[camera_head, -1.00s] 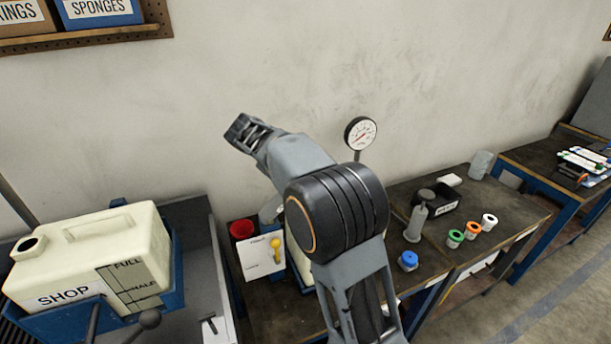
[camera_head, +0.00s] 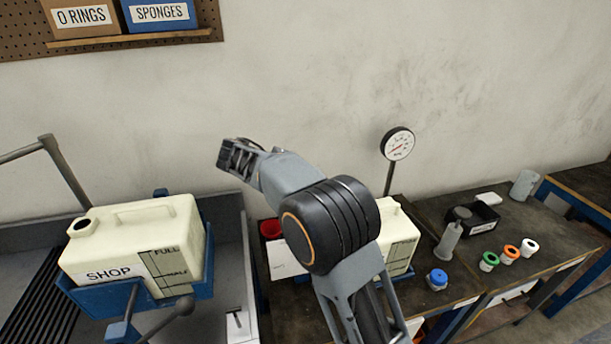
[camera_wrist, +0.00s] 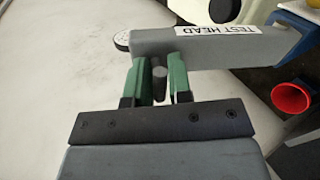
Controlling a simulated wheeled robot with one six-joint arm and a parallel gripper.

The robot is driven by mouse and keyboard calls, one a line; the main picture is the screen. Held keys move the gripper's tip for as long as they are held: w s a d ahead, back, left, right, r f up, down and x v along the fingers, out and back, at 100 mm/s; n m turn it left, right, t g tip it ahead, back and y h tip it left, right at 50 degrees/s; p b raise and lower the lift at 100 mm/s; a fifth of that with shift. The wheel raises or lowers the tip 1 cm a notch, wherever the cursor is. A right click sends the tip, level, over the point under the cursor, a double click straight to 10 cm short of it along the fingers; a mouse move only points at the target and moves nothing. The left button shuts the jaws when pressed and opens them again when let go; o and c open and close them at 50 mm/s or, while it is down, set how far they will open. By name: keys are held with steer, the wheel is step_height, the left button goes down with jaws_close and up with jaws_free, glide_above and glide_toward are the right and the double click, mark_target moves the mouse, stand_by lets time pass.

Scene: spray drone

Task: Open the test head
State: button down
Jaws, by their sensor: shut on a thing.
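The test head (camera_wrist: 240,45) is a grey bar with a white label, lying across the top of the wrist view. A dark round handle (camera_wrist: 160,80) sticks out from it towards me. My gripper (camera_wrist: 165,82) has its green-padded fingers on either side of that handle and is shut on it. In the head view my arm hides the gripper and the bar. A pressure gauge (camera_head: 397,145) stands on a thin post behind my arm. A cream tank (camera_head: 400,238) is partly hidden by my arm; its dark opening (camera_wrist: 222,10) shows in the wrist view.
A large SHOP tank (camera_head: 140,245) sits in a blue cradle at left. Coloured caps and a grey nozzle (camera_head: 448,241) stand on the bench at right. The wall is close behind.

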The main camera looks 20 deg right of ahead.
stand_by(0.3)
steer(key=c, duration=1.1)
jaws_free()
steer(key=p+v, duration=0.2)
steer(key=v, duration=1.2)
steer(key=shift+p, duration=0.35)
steer(key=shift+w+f, duration=0.1)
